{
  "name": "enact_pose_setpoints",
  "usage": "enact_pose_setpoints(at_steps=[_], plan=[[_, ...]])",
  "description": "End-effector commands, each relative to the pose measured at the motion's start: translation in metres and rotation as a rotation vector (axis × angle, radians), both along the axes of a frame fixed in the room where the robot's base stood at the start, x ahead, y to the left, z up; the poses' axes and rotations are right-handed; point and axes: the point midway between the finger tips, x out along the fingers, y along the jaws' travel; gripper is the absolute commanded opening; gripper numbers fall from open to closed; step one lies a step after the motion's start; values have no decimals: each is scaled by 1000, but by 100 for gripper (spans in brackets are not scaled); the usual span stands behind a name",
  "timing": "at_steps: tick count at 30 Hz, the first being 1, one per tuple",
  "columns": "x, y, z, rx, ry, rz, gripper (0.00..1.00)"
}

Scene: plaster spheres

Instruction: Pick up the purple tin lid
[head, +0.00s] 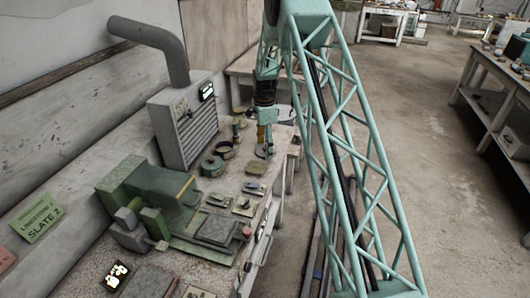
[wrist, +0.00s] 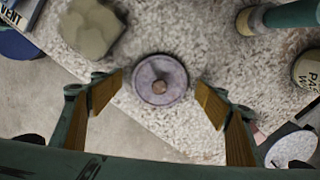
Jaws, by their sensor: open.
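The purple tin lid (wrist: 145,88) is a round, dull purple disc with a small brown knob in its middle. It lies flat on the speckled bench top, near the bench edge. My gripper (wrist: 159,82) is open, with one wood-coloured finger to the left of the lid and one to the right in the wrist view. There is a gap on each side and neither finger appears to touch it. In the head view my gripper (head: 265,138) points down over the far part of the bench, and the lid (head: 261,153) shows only as a small patch below it.
A beige lump (wrist: 90,27) lies up and left of the lid in the wrist view. A teal cylinder (wrist: 290,15) and a lettered tin (wrist: 308,70) are on the right. In the head view a green machine (head: 150,190) and a grey louvred cabinet (head: 185,120) stand on the bench.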

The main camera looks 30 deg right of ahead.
Motion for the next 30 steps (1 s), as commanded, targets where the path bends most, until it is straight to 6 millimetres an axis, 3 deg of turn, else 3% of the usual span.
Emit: enact_pose_setpoints(at_steps=[7, 14, 30], plan=[[0, 0, 0, 0, 0, 0, 68], [0, 0, 0, 0, 0, 0, 47], [0, 0, 5, 0, 0, 0, 46]])
